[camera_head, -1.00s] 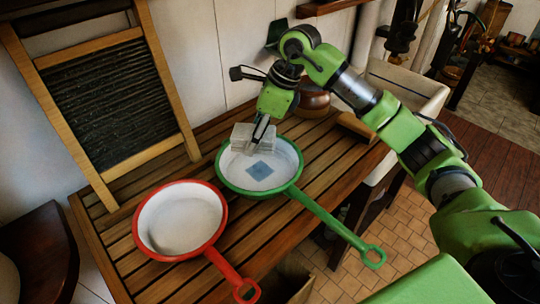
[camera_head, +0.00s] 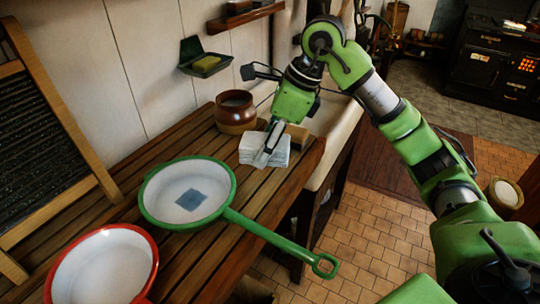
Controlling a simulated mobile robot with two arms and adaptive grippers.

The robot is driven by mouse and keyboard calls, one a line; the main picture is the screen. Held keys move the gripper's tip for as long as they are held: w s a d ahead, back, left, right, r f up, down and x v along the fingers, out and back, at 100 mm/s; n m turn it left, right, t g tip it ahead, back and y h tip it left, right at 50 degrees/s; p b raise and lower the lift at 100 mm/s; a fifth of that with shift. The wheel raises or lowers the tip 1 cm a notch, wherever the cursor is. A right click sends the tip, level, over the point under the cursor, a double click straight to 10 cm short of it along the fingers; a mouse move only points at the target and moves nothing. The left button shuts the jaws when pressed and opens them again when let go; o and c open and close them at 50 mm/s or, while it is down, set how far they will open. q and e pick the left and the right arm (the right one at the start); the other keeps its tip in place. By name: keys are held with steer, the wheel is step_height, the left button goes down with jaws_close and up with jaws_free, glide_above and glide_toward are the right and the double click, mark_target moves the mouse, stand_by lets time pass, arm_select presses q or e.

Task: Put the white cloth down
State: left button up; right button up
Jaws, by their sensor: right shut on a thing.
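The white cloth (camera_head: 280,155), a folded stack, is at the right end of the slatted wooden table (camera_head: 185,235). My right gripper (camera_head: 268,152) comes down over it from above and is shut on it. The cloth looks at or just above the table top; I cannot tell whether it touches. It is to the right of the green-rimmed pan and apart from it. My left gripper is not in view.
A green-rimmed pan (camera_head: 165,205) with a blue-grey square patch stands on the table, its handle over the front edge. A red-rimmed pan (camera_head: 100,270) is at lower left. A washboard (camera_head: 50,120) leans left.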

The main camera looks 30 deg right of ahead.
steer(key=w+d+f+p, duration=0.1)
steer(key=w+f, duration=0.1)
steer(key=w+d+f+p, duration=0.1)
steer(key=w+f, duration=0.1)
steer(key=w, duration=0.1)
steer(key=w+d+f+p, duration=0.1)
steer(key=w+d+f, duration=0.1)
steer(key=w+f, duration=0.1)
steer(key=shift+w+p, duration=0.15)
steer(key=shift+p, duration=0.25)
steer(key=shift+w+d+f, duration=0.2)
steer(key=shift+w+f, duration=0.15)
steer(key=shift+f, duration=0.2)
step_height(320, 180, down, 3)
steer(key=p, duration=0.2)
steer(key=shift+p, duration=0.35)
steer(key=shift+f+b, duration=0.4)
steer(key=shift+s+f, duration=0.1)
steer(key=shift+f, duration=0.1)
steer(key=o, duration=1)
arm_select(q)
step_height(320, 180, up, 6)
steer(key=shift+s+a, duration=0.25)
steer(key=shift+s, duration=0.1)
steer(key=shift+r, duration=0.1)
